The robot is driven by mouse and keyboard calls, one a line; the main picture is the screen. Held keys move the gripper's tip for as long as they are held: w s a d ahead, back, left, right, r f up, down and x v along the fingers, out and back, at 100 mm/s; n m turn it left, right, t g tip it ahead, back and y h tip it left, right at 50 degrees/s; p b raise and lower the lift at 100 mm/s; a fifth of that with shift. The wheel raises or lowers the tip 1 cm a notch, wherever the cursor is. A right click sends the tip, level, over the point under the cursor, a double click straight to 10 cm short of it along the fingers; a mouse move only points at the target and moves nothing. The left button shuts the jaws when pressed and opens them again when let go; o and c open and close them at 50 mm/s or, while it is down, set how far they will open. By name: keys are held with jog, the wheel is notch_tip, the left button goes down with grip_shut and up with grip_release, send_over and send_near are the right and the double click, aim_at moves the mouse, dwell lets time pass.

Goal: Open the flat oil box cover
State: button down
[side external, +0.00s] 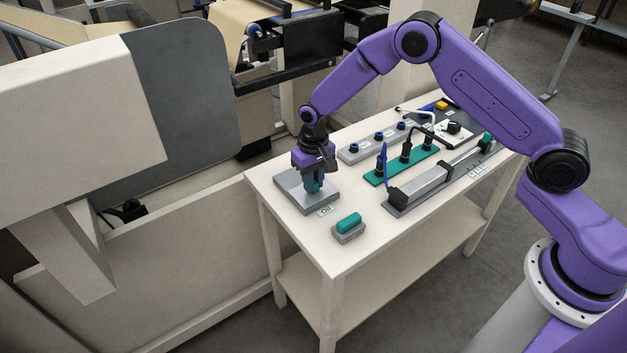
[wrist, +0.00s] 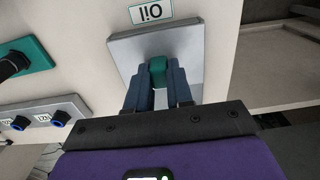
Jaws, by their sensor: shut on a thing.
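The flat oil box (side external: 296,192) is a grey, low square box at the left end of the white table, beside a label reading "Oil" (side external: 326,211). In the wrist view its grey cover (wrist: 199,52) lies flat below my gripper, and the label (wrist: 151,11) shows at the top. A teal handle (wrist: 158,71) stands on the cover. My gripper (wrist: 158,84) points down over the box and is shut on the handle, with a dark blue finger on each side. In the side view the fingers (side external: 315,185) partly hide the handle. The cover appears seated flat on the box.
A small grey block with a teal top (side external: 349,223) sits near the table's front edge. A grey strip with blue knobs (side external: 378,141), a teal strip with black plugs (side external: 402,164) and a long grey cylinder device (side external: 424,184) lie to the right. Machinery stands behind the table.

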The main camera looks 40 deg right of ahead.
aim_at(297, 177)
jog(key=shift+w+f, duration=0.15)
jog(key=shift+w, duration=1.7)
jog(key=shift+w+f, duration=0.1)
jog(key=shift+w, duration=1.75)
jog(key=c, duration=1.1)
grip_release()
jog(key=shift+o, duration=0.5)
jog(key=shift+r, duration=0.1)
jog(key=shift+w+r, duration=0.1)
notch_tip(297, 177, up, 17)
